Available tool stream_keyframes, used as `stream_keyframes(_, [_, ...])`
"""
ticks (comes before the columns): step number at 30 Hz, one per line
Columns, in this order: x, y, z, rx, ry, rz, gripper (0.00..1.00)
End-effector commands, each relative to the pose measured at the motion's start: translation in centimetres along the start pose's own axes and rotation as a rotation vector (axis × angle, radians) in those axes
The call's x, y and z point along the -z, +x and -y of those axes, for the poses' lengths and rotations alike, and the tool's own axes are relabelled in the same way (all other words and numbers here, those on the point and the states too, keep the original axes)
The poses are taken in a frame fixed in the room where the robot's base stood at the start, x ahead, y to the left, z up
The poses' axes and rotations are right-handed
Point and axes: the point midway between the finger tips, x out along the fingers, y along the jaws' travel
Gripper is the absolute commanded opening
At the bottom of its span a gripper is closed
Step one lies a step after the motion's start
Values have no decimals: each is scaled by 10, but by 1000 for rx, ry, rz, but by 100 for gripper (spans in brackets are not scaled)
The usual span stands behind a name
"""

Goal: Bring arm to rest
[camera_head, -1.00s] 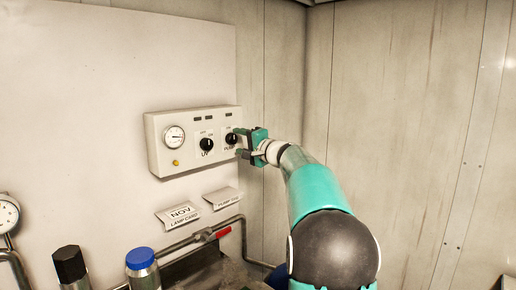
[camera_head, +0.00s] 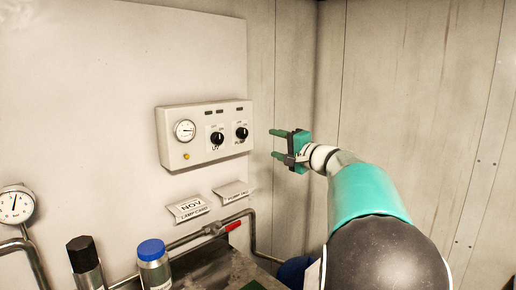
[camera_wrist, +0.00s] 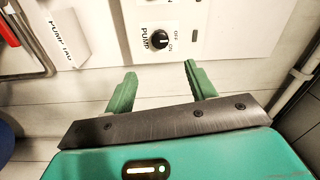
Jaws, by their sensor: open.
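My gripper (camera_head: 277,144) is in the head view, right of the control box, with its two green fingers spread and pointing left. Nothing is between them. In the wrist view my gripper (camera_wrist: 158,85) is open, with the pump knob (camera_wrist: 158,40) ahead of the fingertips and apart from them. The pump knob (camera_head: 241,133) sits at the right of the white control box (camera_head: 175,155). The UV knob (camera_head: 217,138) is left of it. My arm reaches in from the lower right and is bent.
A gauge (camera_head: 15,205) and pipes are at the left. A blue-capped canister (camera_head: 152,262) and a black-capped one (camera_head: 86,262) stand at the lower left. A red-handled valve (camera_head: 233,226) sits on a pipe below two cards. The right wall is bare.

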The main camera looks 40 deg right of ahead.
Motion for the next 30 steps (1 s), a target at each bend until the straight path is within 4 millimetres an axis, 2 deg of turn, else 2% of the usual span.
stream_keyframes(7, [-3, 1, 0, -3, -2, 4, 56])
stream_keyframes(8, [-6, 2, 0, -7, -4, 10, 56])
stream_keyframes(11, [-34, 6, 0, -45, -24, 59, 56])
stream_keyframes(14, [-88, 10, -4, -121, -65, 150, 56])
stream_keyframes(16, [-135, 8, -10, -193, -111, 231, 56])
stream_keyframes(18, [-183, 0, -18, -270, -166, 315, 56])
stream_keyframes(20, [-223, -11, -27, -336, -220, 386, 56])
stream_keyframes(21, [-248, -21, -33, -379, -261, 432, 56])
stream_keyframes(24, [-308, -52, -53, -490, -379, 545, 56])
stream_keyframes(27, [-356, -93, -76, -596, -526, 647, 56])
stream_keyframes(30, [-391, -137, -100, -687, -688, 729, 56])
